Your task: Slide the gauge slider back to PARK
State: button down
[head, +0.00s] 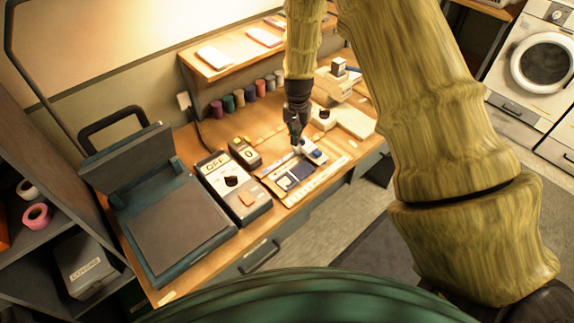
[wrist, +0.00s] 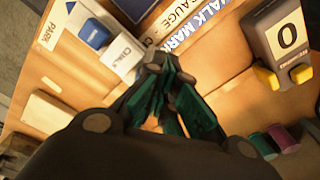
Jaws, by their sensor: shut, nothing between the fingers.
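The gauge (head: 292,184) lies on the workbench, with a dark blue panel that also shows at the top of the wrist view (wrist: 142,6). A blue block with a white arrow (wrist: 93,33), apparently the slider, sits beside a white block lettered CHALK (wrist: 121,53). The blue block also shows in the head view (head: 316,156). The PARK label (wrist: 47,36) is to its left in the wrist view. My gripper (wrist: 158,65) is shut and empty, its tips close to the CHALK block's right end. I cannot tell whether they touch. It also shows in the head view (head: 295,139).
A box marked OFF with a dial (head: 231,182) and a small counter reading 0 (wrist: 284,38) stand left of the gauge in the head view. A heat press (head: 173,222) is farther left. Thread spools (head: 240,98) line the back, and a sewing machine (head: 338,82) stands behind right.

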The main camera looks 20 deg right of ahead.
jog(key=shift+w+d+f, duration=0.1)
jog(key=shift+d+f, duration=0.25)
jog(key=shift+d, duration=0.5)
jog(key=shift+w+d+f, duration=0.1)
jog(key=shift+d+f, duration=0.2)
jog(key=shift+d, duration=0.55)
jog(key=shift+w+d+f, duration=0.1)
jog(key=shift+d+f, duration=0.25)
jog(key=shift+d, duration=0.5)
jog(key=shift+w+d, duration=0.15)
jog(key=shift+d, duration=0.25)
jog(key=shift+w+a+r+g+p, duration=0.15)
jog(key=shift+w+r+p, duration=0.1)
jog(key=shift+r+p, duration=0.3)
jog(key=shift+w+d+r+g+p, duration=0.1)
jog(key=shift+w+r+g+p, duration=0.1)
jog(key=shift+r+p, duration=0.3)
jog(key=shift+w+r+p, duration=0.1)
jog(key=shift+r+p, duration=0.3)
jog(key=shift+r, duration=0.2)
jog(key=shift+a+r+p, duration=0.15)
jog(key=shift+r+p, duration=0.4)
jog(key=shift+r, duration=0.4)
jog(key=shift+a+r+p, duration=0.1)
jog(key=shift+r+p, duration=0.4)
jog(key=shift+r, duration=0.4)
jog(key=shift+d+f, duration=0.1)
